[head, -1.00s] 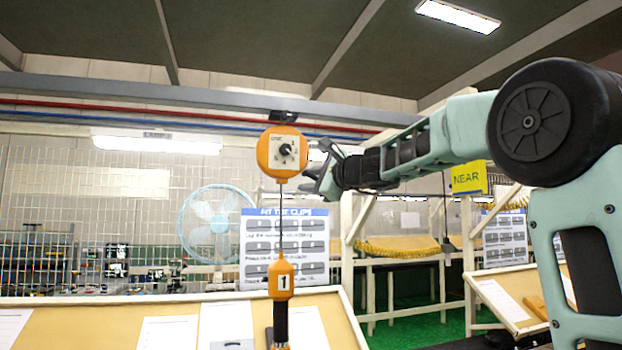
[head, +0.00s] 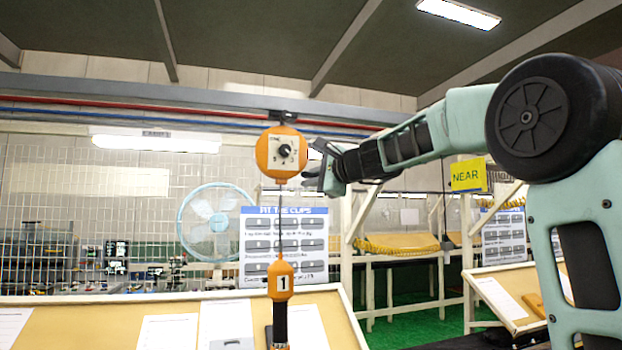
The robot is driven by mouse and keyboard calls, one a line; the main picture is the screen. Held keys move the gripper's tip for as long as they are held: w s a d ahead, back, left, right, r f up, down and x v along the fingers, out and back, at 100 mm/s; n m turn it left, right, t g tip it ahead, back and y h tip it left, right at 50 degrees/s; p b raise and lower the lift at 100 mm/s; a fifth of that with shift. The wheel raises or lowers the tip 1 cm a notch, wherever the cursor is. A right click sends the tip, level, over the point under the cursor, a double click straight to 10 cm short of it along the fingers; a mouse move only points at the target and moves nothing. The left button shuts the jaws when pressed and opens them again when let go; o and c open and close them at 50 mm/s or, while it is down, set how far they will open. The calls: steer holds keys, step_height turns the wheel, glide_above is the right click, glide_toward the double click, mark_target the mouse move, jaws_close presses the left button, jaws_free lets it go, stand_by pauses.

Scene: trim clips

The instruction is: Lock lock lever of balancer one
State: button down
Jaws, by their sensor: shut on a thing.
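Balancer one is a round orange housing (head: 265,155) hung from the overhead rail, with a white dial plate and a black knob (head: 285,150). A cable runs down from it to an orange block marked 1 (head: 280,281), with a dark tool below. My gripper (head: 318,178) is at the right side of the housing, at about the height of its lower edge. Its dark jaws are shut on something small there. I cannot make out the lock lever itself, which the jaws or the housing hide.
A slanted tan board (head: 100,320) with papers stands below. Behind are a pale blue fan (head: 216,222), a sign about clips (head: 255,240) and a wire mesh wall. A yellow NEAR sign (head: 468,175) hangs at right, behind my arm.

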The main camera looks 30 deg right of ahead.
steer(key=c, duration=1.5)
jaws_free()
steer(key=s+d+r+b, duration=0.1)
steer(key=s+b, duration=0.5)
steer(key=s, duration=1.1)
steer(key=shift+d+r, duration=0.3)
steer(key=shift+d, duration=0.35)
steer(key=shift+s, duration=0.1)
